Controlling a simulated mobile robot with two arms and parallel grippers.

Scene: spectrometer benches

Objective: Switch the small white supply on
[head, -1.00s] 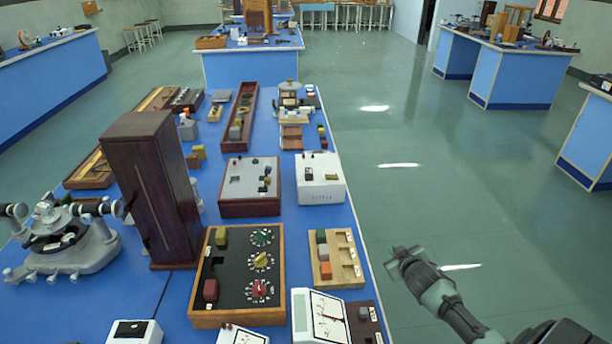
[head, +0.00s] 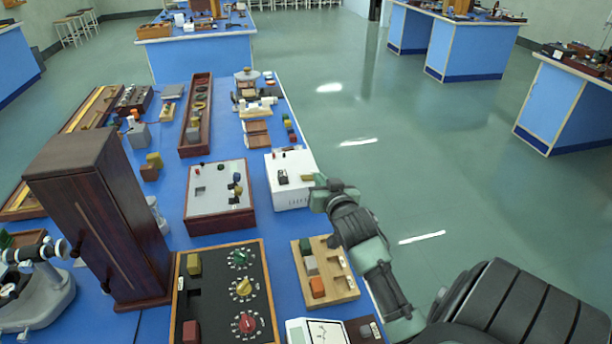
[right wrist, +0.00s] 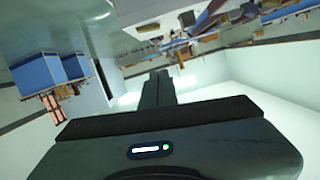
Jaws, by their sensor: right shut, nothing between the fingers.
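The small white supply (head: 290,195) is a white box near the right edge of the blue bench. Its top has small dark and red fittings at the back, a dark switch-like part (head: 283,177) at the left and a yellowish plate at the right. My right gripper (head: 322,190) is shut and empty at the supply's right side, hiding part of that edge. I cannot tell whether it touches the supply. In the right wrist view its shut fingers (right wrist: 157,90) point away before a pale, unclear background. My left gripper is not in view.
A grey-topped wooden box (head: 220,212) stands left of the supply. A wooden tray with coloured blocks (head: 343,287) and a black panel with dials (head: 207,309) are nearer. A tall dark cabinet (head: 92,215) stands at left. Open floor lies to the right.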

